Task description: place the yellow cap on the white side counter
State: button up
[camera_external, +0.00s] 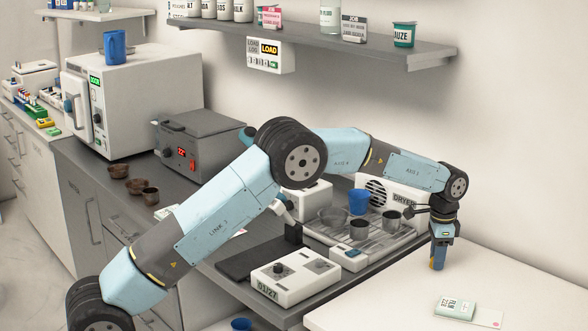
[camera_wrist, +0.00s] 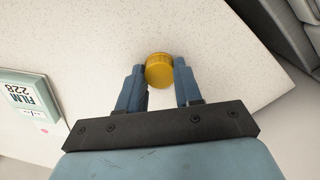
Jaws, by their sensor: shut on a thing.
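The yellow cap (camera_wrist: 159,70) is round with a ribbed edge and sits between my two fingertips in the wrist view. The gripper points down over the white side counter (camera_external: 375,290). The speckled counter top also shows behind the cap in the wrist view (camera_wrist: 90,40). I cannot tell whether the cap touches the counter.
A film box (camera_external: 455,307) lies on the white counter near the gripper. A drying rack (camera_external: 330,232) with cups and a blue mug (camera_external: 358,202) stands on the grey bench to the left. The counter's left part is clear. A shelf (camera_external: 320,38) hangs above.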

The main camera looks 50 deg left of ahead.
jog(key=o, duration=1)
notch_tip(320, 180, up, 12)
jog(key=s+a+r+n+t, duration=0.1)
jog(key=s+a+r, duration=0.35)
jog(key=r, duration=0.25)
jog(key=s+a+r+n, duration=0.1)
jog(key=s+a+r, duration=0.3)
jog(key=s+r, duration=0.2)
jog(key=s+a+r+n+t, duration=0.1)
jog(key=s+a+r, duration=0.3)
jog(key=s, duration=0.3)
jog(key=s+a+r+n+t, duration=0.1)
jog(key=s+a+r+n, duration=0.2)
jog(key=s, duration=0.5)
jog(key=s+a+f+n+t, duration=0.1)
jog(key=s+a+f, duration=0.1)
jog(key=s, duration=0.8)
jog(key=s+a+f+n, duration=0.1)
jog(key=s+a+f, duration=0.2)
jog(key=s, duration=0.7)
jog(key=s+a+f+n+t, duration=0.1)
jog(key=s+a+f, duration=0.2)
jog(key=s, duration=0.8)
jog(key=shift+a+t, duration=0.25)
jog(key=shift+t, duration=0.05)
